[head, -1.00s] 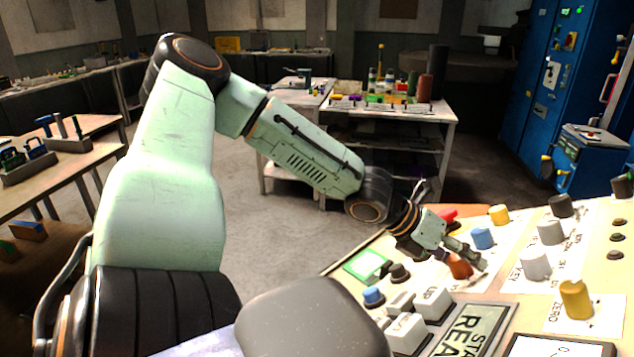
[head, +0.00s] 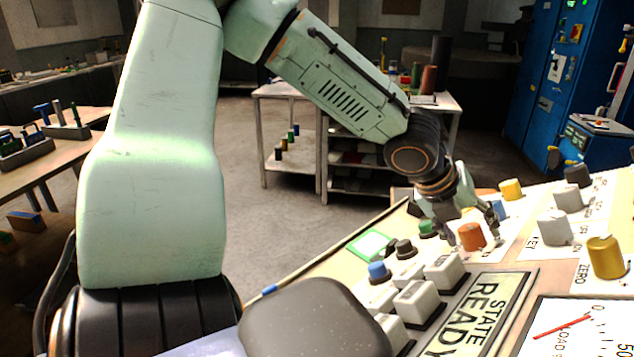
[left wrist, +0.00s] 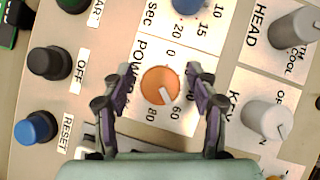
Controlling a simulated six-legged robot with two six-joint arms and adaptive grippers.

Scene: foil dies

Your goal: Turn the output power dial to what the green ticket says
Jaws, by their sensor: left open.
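The orange power dial (head: 472,238) stands on the sloping cream control panel. In the left wrist view the dial (left wrist: 160,86) has a white pointer line aimed down and slightly right, between the 60 and 80 marks and nearer 60. My left gripper (head: 470,212) is open above the dial. In the left wrist view its fingers (left wrist: 161,78) are on either side of the dial, with visible gaps. The green-edged ticket (head: 371,245) lies on the panel's left part; its writing is too small to read. My right gripper is not in view.
A blue knob (left wrist: 187,36) and a grey key knob (left wrist: 267,122) are close to the dial. A black off knob (left wrist: 50,63) and blue reset knob (left wrist: 36,127) are at left. White buttons (head: 416,303) and a READY display (head: 482,312) are in front.

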